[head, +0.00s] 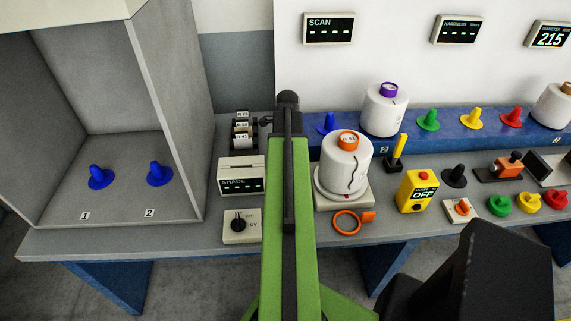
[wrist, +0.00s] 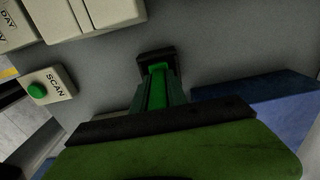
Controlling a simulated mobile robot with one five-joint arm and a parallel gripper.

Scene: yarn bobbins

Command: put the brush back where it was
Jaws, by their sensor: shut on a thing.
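My gripper (wrist: 158,68) shows in the wrist view as a narrow green and dark piece, reaching out past a black bar over the grey bench. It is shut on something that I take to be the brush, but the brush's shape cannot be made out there. In the head view my green arm reaches forward over the bench and hides the gripper's end. A small yellow-handled tool with a black base (head: 398,150) stands upright right of the white bobbin with the orange top (head: 345,162); I cannot tell what it is.
A box with a green SCAN button (wrist: 38,91) is left in the wrist view. The SHADE display (head: 241,185) and a knob box (head: 240,226) stand left of my arm. An orange ring (head: 346,222) and yellow OFF box (head: 417,190) are right. The grey booth (head: 185,110) is far left.

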